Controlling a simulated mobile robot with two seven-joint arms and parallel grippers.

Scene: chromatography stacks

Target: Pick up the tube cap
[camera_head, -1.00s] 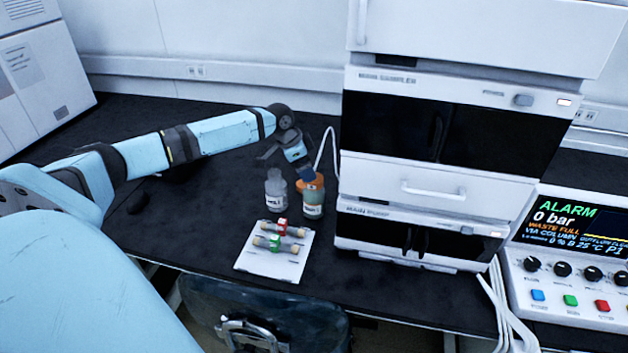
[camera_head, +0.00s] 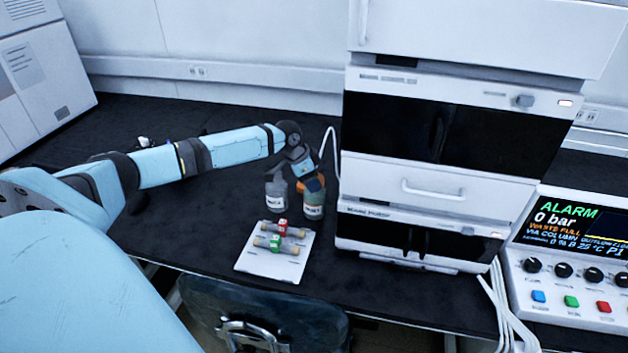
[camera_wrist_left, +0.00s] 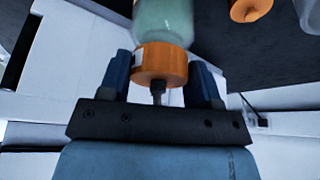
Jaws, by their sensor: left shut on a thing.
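The orange tube cap (camera_wrist_left: 160,65) has a short dark stub pointing toward my wrist. It is at the neck of a bottle with pale green contents (camera_wrist_left: 163,18). My left gripper (camera_head: 310,181) has its blue fingers on both sides of the cap, shut on it. In the head view the cap is partly hidden by the gripper, above the labelled bottle (camera_head: 313,206). Whether the cap still sits on the neck, I cannot tell. My right gripper is not in view.
A clear bottle (camera_head: 275,192) stands close on the left. A white tray (camera_head: 262,265) with two small columns lies in front. The instrument stack (camera_head: 420,190) rises close on the right. Another orange round piece (camera_wrist_left: 250,8) shows in the wrist view.

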